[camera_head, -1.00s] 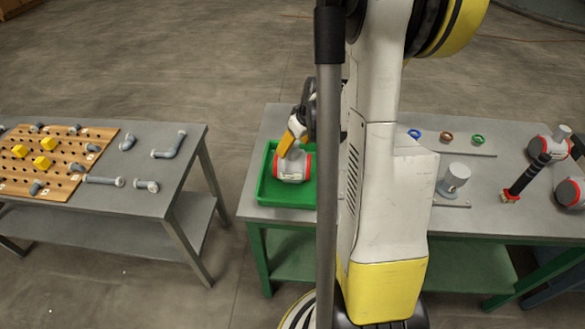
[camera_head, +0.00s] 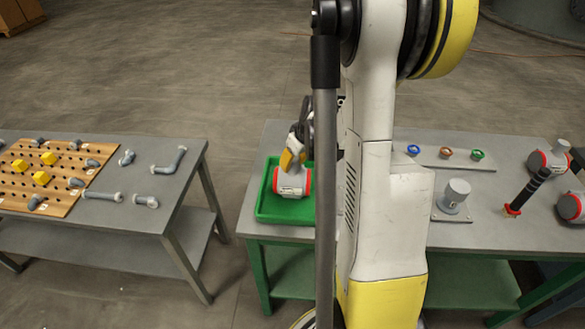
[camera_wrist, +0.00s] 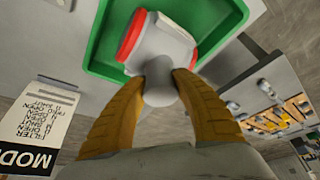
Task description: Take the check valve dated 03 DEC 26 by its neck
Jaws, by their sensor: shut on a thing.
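A check valve (camera_head: 291,184), a light grey body with red end rings, is in the green tray (camera_head: 262,205) on the grey table. A label is on its side, but its date is too small to read. My gripper (camera_head: 292,158) is over the tray with its yellow fingers down at the valve. In the wrist view my gripper (camera_wrist: 160,82) is shut on the neck of the valve (camera_wrist: 160,44), one finger on each side. The tray (camera_wrist: 100,50) shows around the valve there. Two similar valves (camera_head: 547,158) (camera_head: 568,207) stand at the table's right end.
My column and arm hide the table's middle. On the right are a grey cylindrical fitting (camera_head: 454,196), a plate with coloured rings (camera_head: 446,155) and a black-handled tool (camera_head: 527,190). A left table (camera_head: 140,215) holds a wooden pegboard and pipe pieces.

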